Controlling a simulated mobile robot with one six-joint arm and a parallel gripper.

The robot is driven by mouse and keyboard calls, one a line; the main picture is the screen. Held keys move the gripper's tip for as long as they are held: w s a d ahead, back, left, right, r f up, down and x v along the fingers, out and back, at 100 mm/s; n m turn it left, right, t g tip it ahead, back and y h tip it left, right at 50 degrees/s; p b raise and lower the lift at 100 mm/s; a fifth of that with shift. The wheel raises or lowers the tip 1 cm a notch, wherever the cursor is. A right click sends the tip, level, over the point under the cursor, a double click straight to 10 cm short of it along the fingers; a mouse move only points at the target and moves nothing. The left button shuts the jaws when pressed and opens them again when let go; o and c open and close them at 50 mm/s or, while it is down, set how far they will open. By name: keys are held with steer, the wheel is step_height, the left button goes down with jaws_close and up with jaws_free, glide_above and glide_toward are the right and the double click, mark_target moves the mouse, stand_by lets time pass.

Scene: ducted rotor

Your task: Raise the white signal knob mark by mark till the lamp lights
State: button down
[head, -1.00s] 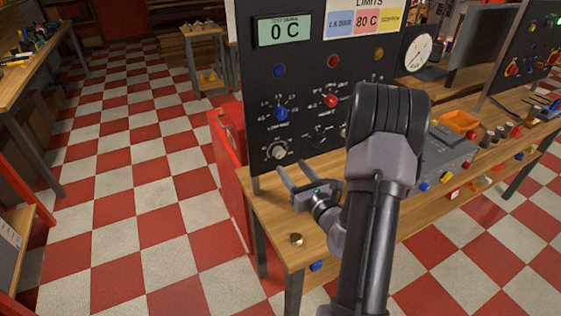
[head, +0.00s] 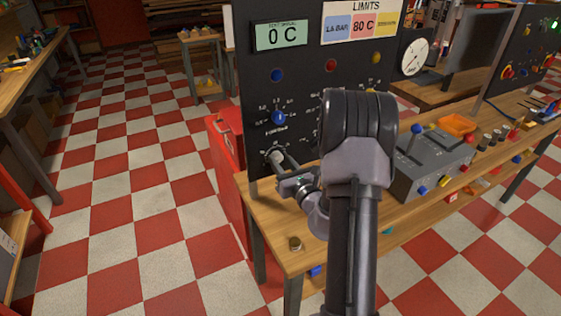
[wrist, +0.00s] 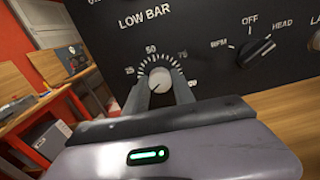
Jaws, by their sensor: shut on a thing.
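The white signal knob (wrist: 158,79) sits low on the black panel, ringed by a scale with 25, 50 and 75 readable. In the head view the knob (head: 274,154) is at the panel's lower left, partly hidden by my fingers. My gripper (head: 279,160) is shut on it, with one finger on each side in the wrist view (wrist: 160,86). I cannot read its pointer surely. The panel's blue lamp (head: 277,75), red lamp (head: 330,65) and yellow lamp (head: 376,58) look dull, with no clear glow.
A display (head: 281,35) reads 0 C. A blue knob (head: 279,117) is above the white knob. A black selector (wrist: 257,52), marked RPM, OFF and HEAD, is to its right. A small brass piece (head: 295,243) stands on the wooden bench (head: 262,207). A grey lever box (head: 433,165) is at right.

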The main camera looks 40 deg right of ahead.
steer(key=m+p, duration=0.3)
steer(key=shift+r+m+p, duration=0.15)
steer(key=shift+m+p, duration=1.45)
steer(key=shift+m, duration=0.3)
steer(key=shift+f+m, duration=0.2)
steer(key=shift+m, duration=0.1)
steer(key=c, duration=1.1)
jaws_free()
steer(key=shift+o, duration=0.2)
steer(key=v, duration=1.7)
steer(key=shift+s+p, duration=0.25)
steer(key=shift+p, duration=0.2)
